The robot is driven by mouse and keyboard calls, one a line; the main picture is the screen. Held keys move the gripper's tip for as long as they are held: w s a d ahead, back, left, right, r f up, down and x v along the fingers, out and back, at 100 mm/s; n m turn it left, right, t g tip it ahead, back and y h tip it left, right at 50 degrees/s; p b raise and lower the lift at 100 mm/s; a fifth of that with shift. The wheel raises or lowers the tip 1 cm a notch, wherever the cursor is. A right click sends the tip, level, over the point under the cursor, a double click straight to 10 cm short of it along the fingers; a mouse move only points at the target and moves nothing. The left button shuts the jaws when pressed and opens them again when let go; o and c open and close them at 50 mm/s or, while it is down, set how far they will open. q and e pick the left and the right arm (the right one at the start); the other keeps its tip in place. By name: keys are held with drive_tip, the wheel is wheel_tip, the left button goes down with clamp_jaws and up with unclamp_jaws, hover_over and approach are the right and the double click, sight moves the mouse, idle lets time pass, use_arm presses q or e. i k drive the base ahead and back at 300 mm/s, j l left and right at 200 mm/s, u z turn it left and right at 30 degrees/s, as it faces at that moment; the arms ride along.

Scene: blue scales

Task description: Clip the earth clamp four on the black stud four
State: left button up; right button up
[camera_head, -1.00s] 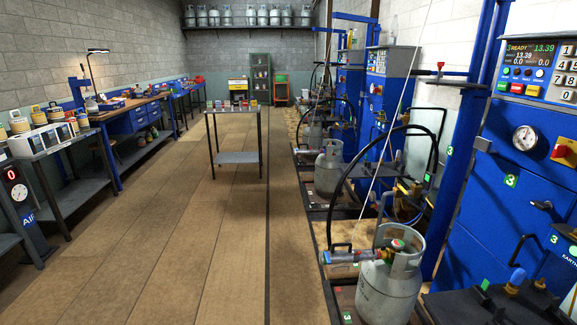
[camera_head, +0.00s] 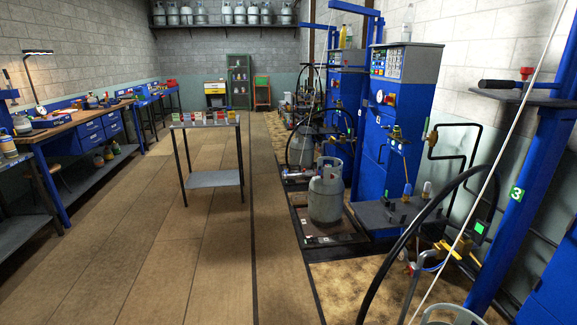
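Neither of my grippers is in view. I cannot pick out earth clamp four or black stud four with certainty. Beyond the post marked 3 stands a blue filling cabinet (camera_head: 392,125) with a dark shelf (camera_head: 385,222) at its foot. Small fittings stand on this shelf, too small to tell apart. A grey gas cylinder (camera_head: 326,197) stands upright on a low scale platform (camera_head: 345,237) to the left of the shelf.
A blue post (camera_head: 515,195) with a green 3 label and a black hose (camera_head: 402,240) are close on the right. A small table (camera_head: 215,180) with small boxes on it stands mid-floor. A workbench (camera_head: 85,127) lines the left.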

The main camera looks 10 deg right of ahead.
sight(395, 129)
drive_tip(key=i+j+z, duration=0.2)
drive_tip(key=i+z, duration=0.3)
drive_tip(key=i+j+z, duration=0.5)
drive_tip(key=i, duration=0.2)
drive_tip(key=i+j+z, duration=0.45)
drive_tip(key=i+j, duration=0.05)
drive_tip(key=j, duration=0.1)
